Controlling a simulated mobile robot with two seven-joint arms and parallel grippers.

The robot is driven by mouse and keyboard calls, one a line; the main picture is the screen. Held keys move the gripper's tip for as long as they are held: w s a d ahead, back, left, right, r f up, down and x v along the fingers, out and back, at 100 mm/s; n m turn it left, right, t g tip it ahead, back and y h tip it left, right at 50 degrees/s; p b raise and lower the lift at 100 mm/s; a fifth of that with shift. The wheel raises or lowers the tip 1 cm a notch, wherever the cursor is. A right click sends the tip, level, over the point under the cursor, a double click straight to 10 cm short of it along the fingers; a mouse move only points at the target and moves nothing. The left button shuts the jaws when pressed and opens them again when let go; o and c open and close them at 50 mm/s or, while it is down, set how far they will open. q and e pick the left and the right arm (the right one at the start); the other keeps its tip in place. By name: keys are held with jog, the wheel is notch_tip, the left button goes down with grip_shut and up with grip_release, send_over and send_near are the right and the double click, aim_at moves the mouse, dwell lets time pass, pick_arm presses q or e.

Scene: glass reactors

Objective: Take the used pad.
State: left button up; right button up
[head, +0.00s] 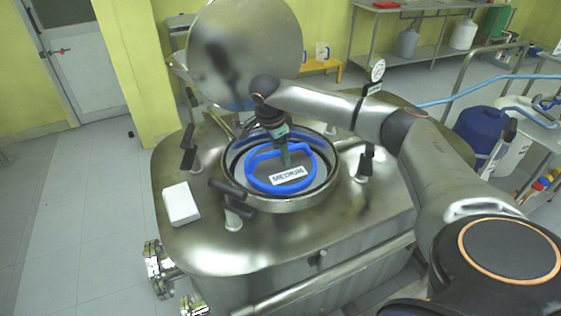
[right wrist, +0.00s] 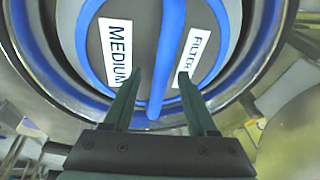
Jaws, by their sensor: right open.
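The pad (head: 258,179) is a round grey disc with a blue rim and a blue bar across it, lying inside the open round hatch of the steel vessel. In the right wrist view the pad (right wrist: 143,40) carries white labels reading MEDIUM and FILTER, one on each side of the bar. My right gripper (head: 286,160) reaches down over the hatch. In the right wrist view its open fingers (right wrist: 160,78) point at the pad, with the blue bar between them in the picture. I cannot tell whether they touch it. My left gripper is not in view.
The hatch's steel rim (head: 285,205) surrounds the pad, and its round lid (head: 245,45) stands open behind. Black-handled clamps (head: 232,204) stand around the hatch. A white block (head: 181,204) lies on the vessel top (head: 225,248) at left. A blue drum (head: 482,132) stands at right.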

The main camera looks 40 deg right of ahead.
jog(key=shift+f, duration=0.25)
jog(key=shift+c, duration=0.4)
grip_shut()
dwell(1.1)
